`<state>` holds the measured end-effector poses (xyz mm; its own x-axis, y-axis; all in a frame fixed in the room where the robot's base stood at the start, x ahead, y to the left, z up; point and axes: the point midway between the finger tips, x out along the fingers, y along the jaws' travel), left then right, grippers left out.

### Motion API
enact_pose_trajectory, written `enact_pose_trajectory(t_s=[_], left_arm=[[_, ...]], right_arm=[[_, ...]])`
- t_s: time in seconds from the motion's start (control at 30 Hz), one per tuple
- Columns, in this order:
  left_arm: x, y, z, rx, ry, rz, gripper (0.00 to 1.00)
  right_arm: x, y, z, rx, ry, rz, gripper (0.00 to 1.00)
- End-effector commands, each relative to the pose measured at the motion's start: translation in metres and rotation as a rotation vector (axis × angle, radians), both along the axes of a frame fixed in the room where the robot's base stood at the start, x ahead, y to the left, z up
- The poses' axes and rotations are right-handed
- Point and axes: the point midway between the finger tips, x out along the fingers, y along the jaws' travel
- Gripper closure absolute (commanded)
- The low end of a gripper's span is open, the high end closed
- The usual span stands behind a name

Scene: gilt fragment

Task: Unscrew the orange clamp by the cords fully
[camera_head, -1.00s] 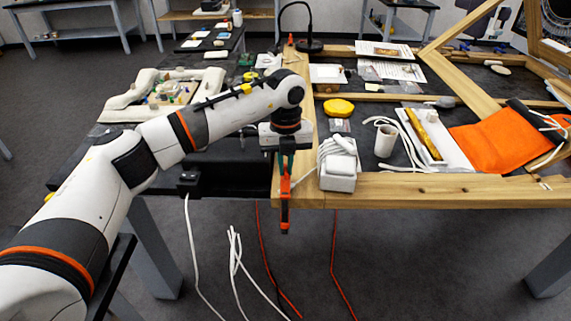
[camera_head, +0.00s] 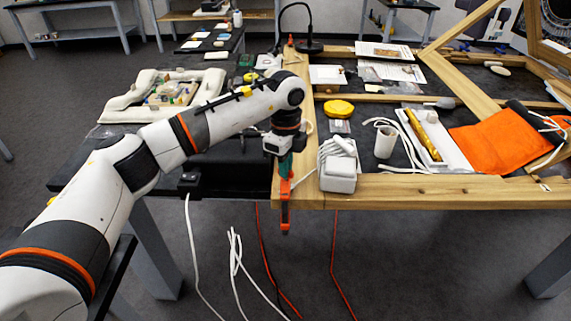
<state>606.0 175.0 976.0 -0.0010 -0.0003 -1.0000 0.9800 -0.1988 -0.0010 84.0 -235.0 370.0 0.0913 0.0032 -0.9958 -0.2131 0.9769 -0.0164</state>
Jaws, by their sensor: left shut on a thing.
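The orange clamp (camera_head: 285,205) hangs upright at the front edge of the wooden frame (camera_head: 400,190), its lower end below the edge. My left gripper (camera_head: 285,160) points down over the clamp's top and is shut on its upper part, where a teal-green piece shows between the fingers. The exact contact is partly hidden by the gripper body. White cords (camera_head: 235,255) hang below the table to the left of the clamp, and red cords (camera_head: 265,250) hang near it. My right gripper does not show.
A white box with cords (camera_head: 339,175) stands just right of the clamp. A black power block (camera_head: 189,183) sits at the table edge to the left. A yellow object (camera_head: 339,108), a white cup (camera_head: 385,141) and an orange cloth (camera_head: 498,140) lie further right.

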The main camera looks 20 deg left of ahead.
Motion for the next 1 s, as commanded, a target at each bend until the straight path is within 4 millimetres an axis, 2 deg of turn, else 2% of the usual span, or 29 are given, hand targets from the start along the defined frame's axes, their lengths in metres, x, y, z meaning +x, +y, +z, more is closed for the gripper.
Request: enact_pose_trajectory(t_s=[0.47, 0.67, 0.87, 1.0], left_arm=[[0.002, 0.001, 0.004, -0.002, -0.007, 0.455, 1.0], [0.001, 0.001, 0.005, -0.002, -0.005, 0.646, 1.0], [0.0, 0.0, 0.01, -0.002, 0.0, 0.831, 1.0], [0.0, -0.001, 0.013, -0.003, 0.003, 0.942, 1.0]], right_arm=[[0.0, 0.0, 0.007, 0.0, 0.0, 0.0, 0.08], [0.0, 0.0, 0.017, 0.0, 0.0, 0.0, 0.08], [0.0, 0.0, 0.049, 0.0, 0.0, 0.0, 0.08], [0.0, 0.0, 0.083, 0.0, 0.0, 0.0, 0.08]])
